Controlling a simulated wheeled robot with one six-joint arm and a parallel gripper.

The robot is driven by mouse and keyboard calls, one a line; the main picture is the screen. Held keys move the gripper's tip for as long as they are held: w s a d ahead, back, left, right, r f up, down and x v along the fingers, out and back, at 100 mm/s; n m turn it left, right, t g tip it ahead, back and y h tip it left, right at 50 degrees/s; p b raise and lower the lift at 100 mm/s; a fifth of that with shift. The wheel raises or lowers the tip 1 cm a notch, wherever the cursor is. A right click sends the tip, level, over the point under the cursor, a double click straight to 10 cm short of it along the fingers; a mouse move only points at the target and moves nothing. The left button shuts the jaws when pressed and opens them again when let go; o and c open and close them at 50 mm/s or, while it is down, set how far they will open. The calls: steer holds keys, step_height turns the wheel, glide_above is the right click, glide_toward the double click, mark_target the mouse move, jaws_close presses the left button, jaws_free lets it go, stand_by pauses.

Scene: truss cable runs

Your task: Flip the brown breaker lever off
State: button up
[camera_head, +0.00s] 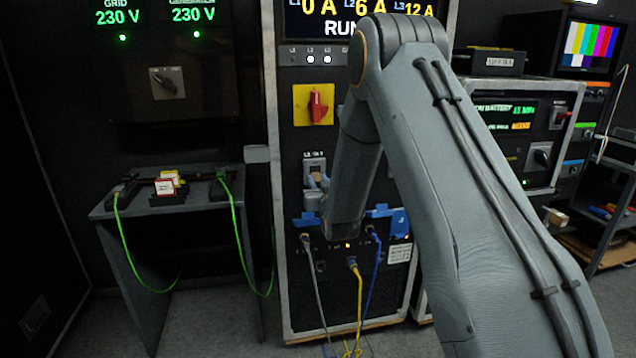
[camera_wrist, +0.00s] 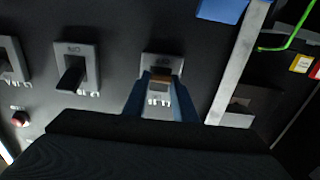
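The brown breaker lever (camera_wrist: 161,72) shows in the wrist view on a grey breaker plate (camera_wrist: 164,61) on the dark panel. In the head view this breaker (camera_head: 314,164) sits below the red switch, and its lever is too small to read clearly. My gripper (camera_wrist: 161,78) has its two blue fingers on either side of the brown lever, with a gap between them. In the head view my gripper (camera_head: 318,181) is at the breaker's lower part. Whether the fingers touch the lever cannot be told.
Another breaker with a black lever (camera_wrist: 72,76) is left of it in the wrist view. A red rotary switch (camera_head: 317,106) on a yellow plate is above the breaker. Grey, yellow (camera_head: 356,290) and blue cables hang below. A small table (camera_head: 140,207) stands left.

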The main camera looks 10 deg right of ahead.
steer(key=shift+c, duration=0.9)
steer(key=f+b, duration=0.1)
steer(key=b, duration=0.1)
steer(key=shift+w+t+b, duration=0.1)
steer(key=shift+t+b, duration=0.2)
steer(key=shift+t, duration=0.1)
steer(key=shift+t+b, duration=0.5)
steer(key=shift+b, duration=0.5)
steer(key=o, duration=1)
steer(key=shift+o, duration=0.2)
steer(key=s+f, duration=0.1)
steer(key=s, duration=0.6)
steer(key=shift+s+f+b, duration=0.15)
steer(key=shift+s+b, duration=0.2)
steer(key=shift+b, duration=0.05)
